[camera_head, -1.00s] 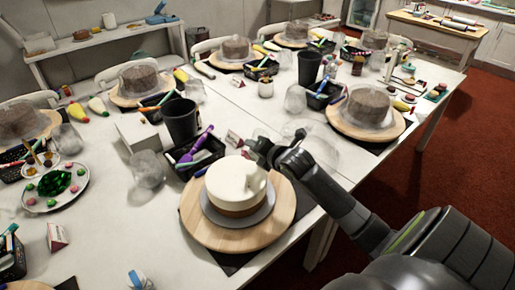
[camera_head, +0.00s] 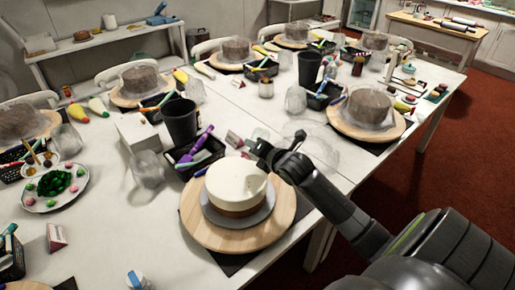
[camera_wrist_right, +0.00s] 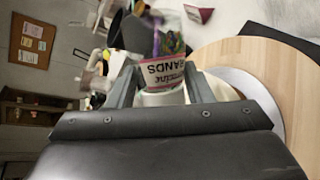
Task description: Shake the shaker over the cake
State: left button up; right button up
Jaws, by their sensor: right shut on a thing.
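The white-topped cake (camera_head: 236,177) with a brown lower edge sits on a grey disc on a round wooden turntable (camera_head: 203,235). My right gripper (camera_head: 259,152) is just above the cake's far right edge. In the right wrist view, my right gripper (camera_wrist_right: 162,88) is shut on the shaker (camera_wrist_right: 163,72). The shaker has a white end and a label whose lettering appears upside down. In the head view the gripper mostly hides the shaker. The turntable (camera_wrist_right: 255,55) also shows at the right of the wrist view. My left gripper is out of view.
A black basket (camera_head: 198,158) of tools and a black cup (camera_head: 180,121) stand behind the cake. A clear glass (camera_head: 147,170) and a plate of green and pink sweets (camera_head: 55,187) are to the left. Other covered cakes stand farther back.

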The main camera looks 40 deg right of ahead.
jog(key=shift+r+t+b, duration=0.1)
jog(key=shift+t+b, duration=0.2)
jog(key=shift+b, duration=0.05)
jog(key=shift+w+d+r+p, duration=0.2)
jog(key=shift+d+r+p, duration=0.05)
jog(key=shift+r+p, duration=0.2)
jog(key=shift+s+a+f, duration=0.2)
jog(key=shift+a+f, duration=0.1)
jog(key=shift+f, duration=0.15)
jog(key=shift+n+h+b, duration=0.3)
jog(key=shift+n+b, duration=0.2)
jog(key=shift+b, duration=0.1)
jog(key=shift+r, duration=0.15)
